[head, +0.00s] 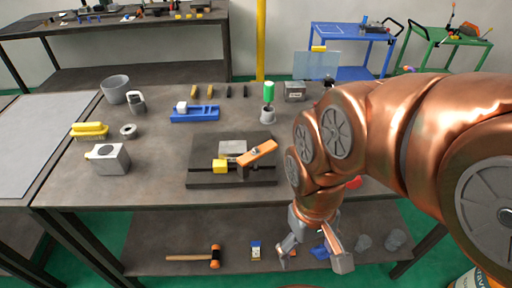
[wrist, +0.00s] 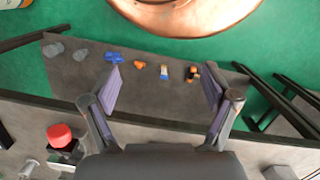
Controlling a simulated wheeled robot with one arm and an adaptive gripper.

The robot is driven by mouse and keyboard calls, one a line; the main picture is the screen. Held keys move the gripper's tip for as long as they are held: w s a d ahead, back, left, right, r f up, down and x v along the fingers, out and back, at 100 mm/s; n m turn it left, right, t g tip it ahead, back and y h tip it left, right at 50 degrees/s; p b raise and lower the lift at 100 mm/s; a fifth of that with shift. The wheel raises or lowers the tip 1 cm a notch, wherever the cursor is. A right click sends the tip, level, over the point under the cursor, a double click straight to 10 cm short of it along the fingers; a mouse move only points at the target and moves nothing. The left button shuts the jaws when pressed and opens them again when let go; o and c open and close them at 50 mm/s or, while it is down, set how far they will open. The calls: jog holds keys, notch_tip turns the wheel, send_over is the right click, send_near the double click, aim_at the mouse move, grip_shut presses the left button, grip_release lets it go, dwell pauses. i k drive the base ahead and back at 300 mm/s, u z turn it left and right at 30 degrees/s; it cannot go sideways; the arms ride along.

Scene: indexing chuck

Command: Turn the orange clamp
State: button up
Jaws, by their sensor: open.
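The orange clamp (head: 257,153) is a flat bar tilted up to the right, on a dark base plate (head: 231,177) in the middle of the workbench. A grey block (head: 232,148) and a yellow block (head: 219,166) sit beside it on the plate. My gripper (head: 313,255) hangs in front of the bench's front edge, to the right of and below the clamp in the head view. In the wrist view my gripper (wrist: 163,95) has its two fingers wide apart with nothing between them. The clamp does not show in the wrist view.
The workbench (head: 150,180) also holds a blue fixture (head: 195,113), a green-topped part (head: 268,92), a white block (head: 107,158) and a yellow brush (head: 89,130). A red knob (wrist: 60,135) is near the bench edge. A hammer (head: 195,257) lies on the lower shelf.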

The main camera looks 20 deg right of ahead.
aim_at(243, 162)
jog(key=k, duration=1.25)
jog(key=u, duration=0.9)
jog(key=i, duration=1.3)
jog(key=z, duration=0.15)
